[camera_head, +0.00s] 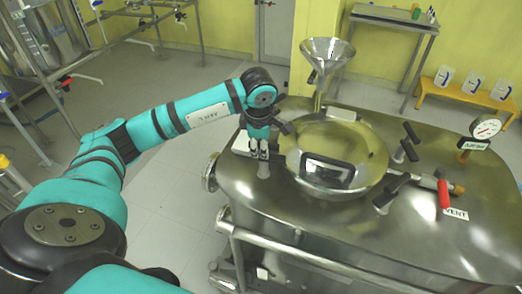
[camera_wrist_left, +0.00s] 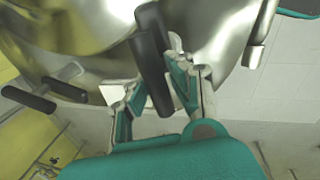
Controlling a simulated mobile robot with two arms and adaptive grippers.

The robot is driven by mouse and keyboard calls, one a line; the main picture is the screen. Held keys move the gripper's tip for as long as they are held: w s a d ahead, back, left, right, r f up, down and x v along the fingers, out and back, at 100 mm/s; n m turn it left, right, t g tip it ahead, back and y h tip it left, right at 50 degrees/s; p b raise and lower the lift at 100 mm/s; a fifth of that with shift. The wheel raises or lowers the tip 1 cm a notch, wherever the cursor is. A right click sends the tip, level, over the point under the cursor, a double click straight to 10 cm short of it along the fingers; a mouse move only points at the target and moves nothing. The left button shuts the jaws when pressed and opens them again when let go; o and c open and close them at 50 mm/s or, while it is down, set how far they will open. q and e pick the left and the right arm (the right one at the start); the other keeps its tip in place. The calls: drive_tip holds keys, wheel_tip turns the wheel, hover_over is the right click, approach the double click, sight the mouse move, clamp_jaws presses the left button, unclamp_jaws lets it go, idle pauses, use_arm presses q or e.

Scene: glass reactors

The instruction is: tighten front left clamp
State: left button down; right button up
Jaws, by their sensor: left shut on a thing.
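A round domed lid (camera_head: 335,150) with a rectangular black-framed window sits on top of the steel reactor (camera_head: 350,235). My left gripper (camera_head: 262,152) is at the left edge of the lid, pointing down. The silver post of the front left clamp (camera_head: 264,170) shows just below its fingers. In the left wrist view my gripper (camera_wrist_left: 158,95) has its fingers on both sides of the black clamp handle (camera_wrist_left: 150,60) and is shut on it. The handle's contact with the fingers is partly hidden. My right gripper is not in view.
Other clamps with black handles stand at the lid's right (camera_head: 405,150) and front right (camera_head: 388,196). A steel funnel (camera_head: 327,55) rises behind the lid. A red-handled valve (camera_head: 444,193) and a gauge (camera_head: 486,128) are at the right. Floor at the left is open.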

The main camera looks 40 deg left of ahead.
use_arm(q)
drive_tip(key=n, duration=0.1)
drive_tip(key=n+b, duration=0.1)
drive_tip(key=n, duration=0.3)
drive_tip(key=shift+w+r+y, duration=0.15)
drive_tip(key=shift+r+y, duration=0.2)
drive_tip(key=shift+y, duration=0.05)
drive_tip(key=shift+b, duration=0.3)
drive_tip(key=c, duration=1.5)
unclamp_jaws()
drive_tip(key=o, duration=0.3)
drive_tip(key=shift+f+g, duration=0.2)
drive_tip(key=shift+g, duration=0.1)
drive_tip(key=r, duration=0.4)
drive_tip(key=s+d+r, duration=0.1)
drive_tip(key=r, duration=0.6)
drive_tip(key=shift+s+d+r, duration=0.35)
drive_tip(key=shift+r, duration=0.05)
